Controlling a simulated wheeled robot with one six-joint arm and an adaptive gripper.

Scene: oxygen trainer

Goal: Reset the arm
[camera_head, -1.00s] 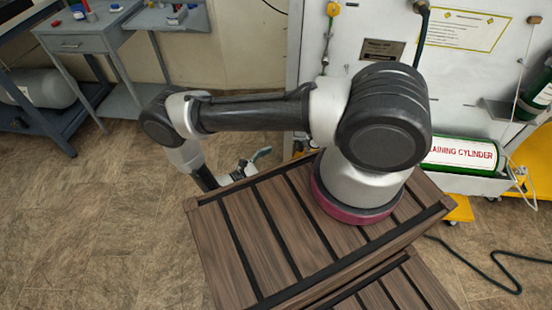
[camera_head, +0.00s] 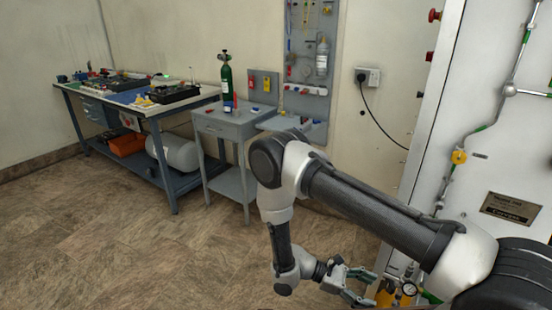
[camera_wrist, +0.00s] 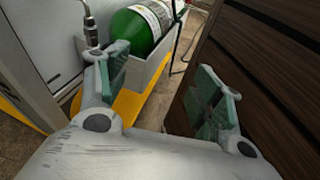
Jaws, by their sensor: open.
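My arm is bent, with the forearm hanging down in the head view. My gripper (camera_head: 362,284) is at the lower right of that view, beside the white panel's lower edge. In the wrist view my gripper (camera_wrist: 165,98) has its two fingers wide apart with nothing between them. A green cylinder (camera_wrist: 140,30) with a white label lies in a grey tray beyond the left finger. A dark brown slatted wooden surface (camera_wrist: 265,75) is close beside the right finger.
The white panel (camera_head: 480,170) with valves and piping stands at the right. A grey side table (camera_head: 232,122) carries a green bottle (camera_head: 226,80). A workbench (camera_head: 140,108) with tools stands at the far left. The floor (camera_head: 90,240) at the left is open.

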